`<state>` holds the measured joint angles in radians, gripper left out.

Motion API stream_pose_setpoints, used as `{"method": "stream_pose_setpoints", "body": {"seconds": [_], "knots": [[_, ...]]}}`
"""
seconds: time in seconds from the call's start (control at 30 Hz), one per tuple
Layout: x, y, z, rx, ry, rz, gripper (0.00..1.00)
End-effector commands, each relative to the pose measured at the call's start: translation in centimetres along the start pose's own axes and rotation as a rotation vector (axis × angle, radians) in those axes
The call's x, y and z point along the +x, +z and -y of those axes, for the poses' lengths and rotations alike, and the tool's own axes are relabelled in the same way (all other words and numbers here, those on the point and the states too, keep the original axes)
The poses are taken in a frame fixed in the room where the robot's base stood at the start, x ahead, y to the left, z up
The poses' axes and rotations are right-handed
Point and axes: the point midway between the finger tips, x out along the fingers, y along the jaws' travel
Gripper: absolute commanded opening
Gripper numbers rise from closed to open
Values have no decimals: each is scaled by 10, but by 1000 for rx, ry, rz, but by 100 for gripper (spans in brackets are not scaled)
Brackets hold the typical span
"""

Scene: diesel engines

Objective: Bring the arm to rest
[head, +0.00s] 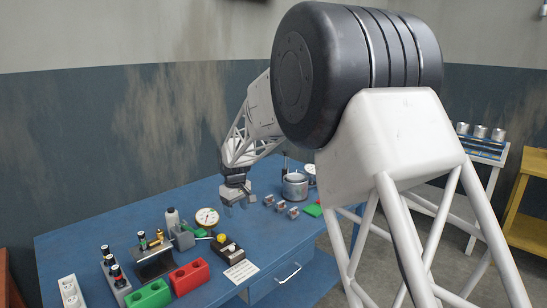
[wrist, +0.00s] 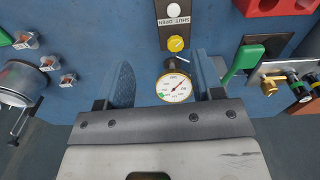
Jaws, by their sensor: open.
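My gripper (head: 240,199) hangs from my white arm above the blue workbench (head: 130,217), with its fingers pointing down. In the wrist view my gripper (wrist: 162,60) is open, with its two blue-grey fingers apart and nothing held between them. A round white dial gauge (wrist: 174,88) shows between the fingers, on the bench side beyond them. In the head view the gauge (head: 207,217) stands left of my gripper, apart from it.
A yellow knob (wrist: 176,43) sits on a dark plate marked SHUT and OPEN. A green lever (wrist: 242,61) is nearby. A metal pot (head: 295,187) and small metal parts (head: 281,206) stand right of my gripper.

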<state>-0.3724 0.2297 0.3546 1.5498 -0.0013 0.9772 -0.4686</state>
Motion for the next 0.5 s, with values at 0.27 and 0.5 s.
{"method": "stream_pose_setpoints", "body": {"seconds": [0.27, 0.5], "knots": [[-52, 77, -5, 109, 15, -24, 61], [-88, 143, -3, 202, 26, -42, 61]]}}
